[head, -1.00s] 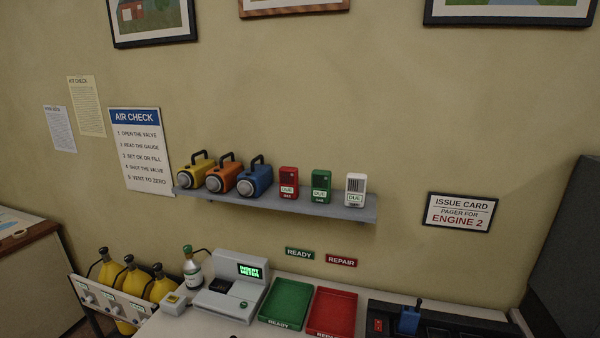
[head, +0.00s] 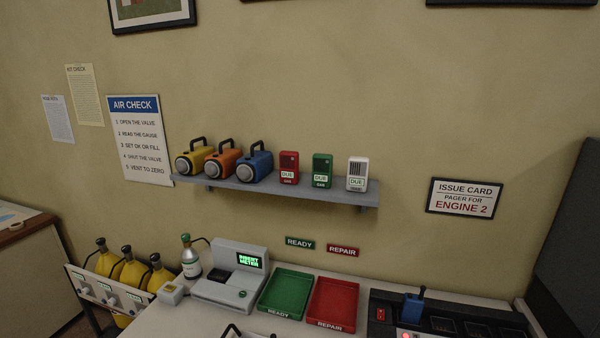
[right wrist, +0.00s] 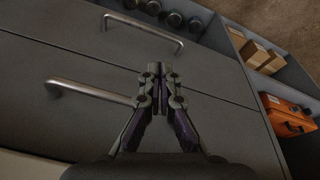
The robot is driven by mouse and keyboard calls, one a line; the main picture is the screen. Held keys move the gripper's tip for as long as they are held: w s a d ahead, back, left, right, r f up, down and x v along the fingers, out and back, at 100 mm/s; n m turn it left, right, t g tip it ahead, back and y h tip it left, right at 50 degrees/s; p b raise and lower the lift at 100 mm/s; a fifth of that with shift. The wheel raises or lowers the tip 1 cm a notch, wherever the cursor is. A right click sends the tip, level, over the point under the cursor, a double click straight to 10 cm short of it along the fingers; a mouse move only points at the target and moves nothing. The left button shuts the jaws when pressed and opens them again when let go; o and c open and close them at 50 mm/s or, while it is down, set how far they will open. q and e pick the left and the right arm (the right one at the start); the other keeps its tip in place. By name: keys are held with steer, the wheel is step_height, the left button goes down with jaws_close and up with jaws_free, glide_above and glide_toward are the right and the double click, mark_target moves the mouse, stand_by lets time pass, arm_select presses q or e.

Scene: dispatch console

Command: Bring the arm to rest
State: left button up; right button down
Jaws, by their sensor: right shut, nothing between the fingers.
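My right gripper (right wrist: 160,78) shows in the right wrist view with its fingers together and nothing between them. It hangs in front of a grey drawer front (right wrist: 80,60) with metal bar handles (right wrist: 90,93). It looks apart from the handles. In the head view neither of my grippers shows.
The counter holds a meter station (head: 228,275), a green tray (head: 285,294), a red tray (head: 332,304) and a dark charger console (head: 450,315). A wall shelf (head: 300,192) carries lamps and pagers. Beside the drawers is an open shelf with an orange case (right wrist: 288,115).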

arm_select(q)
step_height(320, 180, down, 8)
steer(key=b, duration=0.6)
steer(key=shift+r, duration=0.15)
arm_select(e)
steer(key=s+f, duration=1)
steer(key=f, duration=0.4)
steer(key=s+d+f+g, duration=0.1)
steer(key=s+f, duration=0.9)
steer(key=f, duration=0.3)
steer(key=shift+s+d+f, duration=0.15)
steer(key=shift+d+f, duration=0.1)
steer(key=shift+f, duration=0.1)
